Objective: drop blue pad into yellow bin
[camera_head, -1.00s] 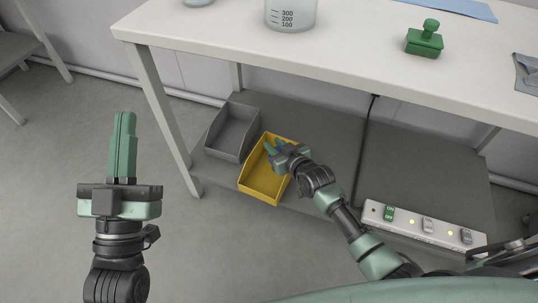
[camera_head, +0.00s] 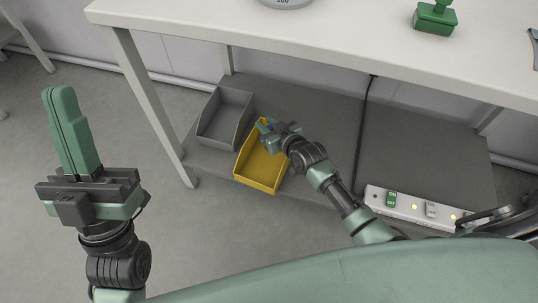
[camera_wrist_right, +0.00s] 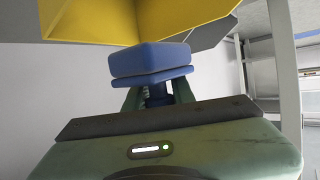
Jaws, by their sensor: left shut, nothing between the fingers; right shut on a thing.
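The yellow bin (camera_head: 262,172) stands on the lower shelf under the table, open upward. My right gripper (camera_head: 266,127) is over the bin's far end and shut on the blue pad; the pad is mostly hidden in the head view. In the right wrist view the blue pad (camera_wrist_right: 150,62) sits between the fingertips of my right gripper (camera_wrist_right: 158,95), close to the yellow bin (camera_wrist_right: 95,22). I cannot tell whether the pad touches the bin. My left gripper (camera_head: 62,95) is shut and empty, raised over the floor at the left.
A grey bin (camera_head: 226,115) stands beside the yellow bin on its left. A power strip (camera_head: 410,205) lies at the shelf's right front, and a black cable (camera_head: 364,130) runs behind. The white tabletop (camera_head: 330,45) overhangs the shelf and holds a green stamp-like object (camera_head: 435,18).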

